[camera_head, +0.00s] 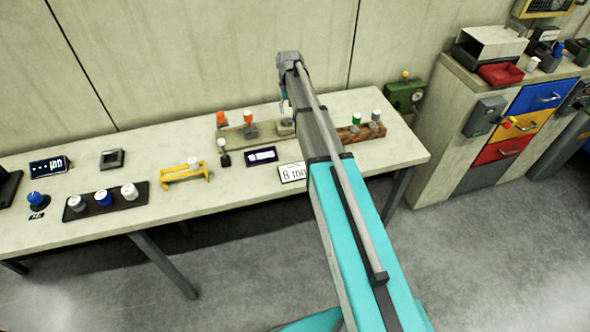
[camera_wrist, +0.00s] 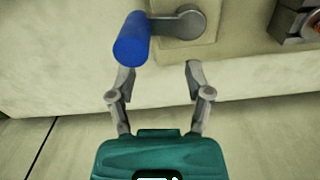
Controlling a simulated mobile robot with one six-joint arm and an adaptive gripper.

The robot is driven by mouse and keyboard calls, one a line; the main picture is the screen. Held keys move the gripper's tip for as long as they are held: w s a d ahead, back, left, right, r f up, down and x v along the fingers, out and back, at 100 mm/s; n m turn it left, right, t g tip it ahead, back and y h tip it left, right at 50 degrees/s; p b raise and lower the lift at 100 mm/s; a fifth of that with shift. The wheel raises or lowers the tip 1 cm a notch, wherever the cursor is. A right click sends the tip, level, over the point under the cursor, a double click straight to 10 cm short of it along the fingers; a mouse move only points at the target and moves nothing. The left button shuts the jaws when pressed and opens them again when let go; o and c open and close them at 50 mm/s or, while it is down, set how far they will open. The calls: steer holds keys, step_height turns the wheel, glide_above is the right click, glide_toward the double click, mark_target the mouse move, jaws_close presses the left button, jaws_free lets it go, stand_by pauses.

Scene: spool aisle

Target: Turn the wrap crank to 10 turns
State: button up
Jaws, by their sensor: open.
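The crank in the wrist view has a blue cylindrical handle (camera_wrist: 132,38) on a short grey arm that runs to a round grey hub (camera_wrist: 190,22). The hub sits on a beige block. My gripper (camera_wrist: 159,74) is open and empty. Its left fingertip in the picture lies close to the lower end of the blue handle; the handle is not between the fingers. In the head view my gripper (camera_head: 284,98) hangs over the back of the bench, by the beige block (camera_head: 287,128). My arm hides the blue handle there.
The long bench (camera_head: 235,205) carries a board with orange-topped pieces (camera_head: 249,116) left of my gripper, a wooden block (camera_head: 362,133) to its right, and a yellow bracket (camera_head: 184,173). A green box (camera_head: 404,95) stands at the right end. The wall is close behind.

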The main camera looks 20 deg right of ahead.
steer(key=n, duration=0.1)
steer(key=a+n, duration=0.1)
steer(key=n, duration=0.1)
steer(key=w+n, duration=0.1)
steer(key=shift+a+n, duration=0.25)
steer(key=shift+n, duration=0.15)
steer(key=n, duration=0.2)
steer(key=a+n, duration=0.2)
steer(key=n, duration=0.1)
steer(key=shift+n, duration=0.3)
steer(key=n, duration=0.1)
steer(key=a+n, duration=0.1)
steer(key=n, duration=0.2)
steer(key=shift+s+a+n, duration=0.25)
steer(key=shift+a+n, duration=0.05)
steer(key=n, duration=0.2)
steer(key=s+a+n, duration=0.1)
steer(key=n, duration=0.3)
steer(key=shift+s+a, duration=0.25)
step_height(320, 180, up, 14)
steer(key=p, duration=1.4)
steer(key=s+f+m+b, duration=0.4)
steer(key=s+m, duration=0.2)
steer(key=s, duration=0.3)
steer(key=s+f+m+b, duration=0.4)
steer(key=s+m, duration=0.2)
steer(key=s, duration=0.3)
steer(key=s+f+m+b, duration=0.5)
steer(key=s+m, duration=0.2)
steer(key=s, duration=0.3)
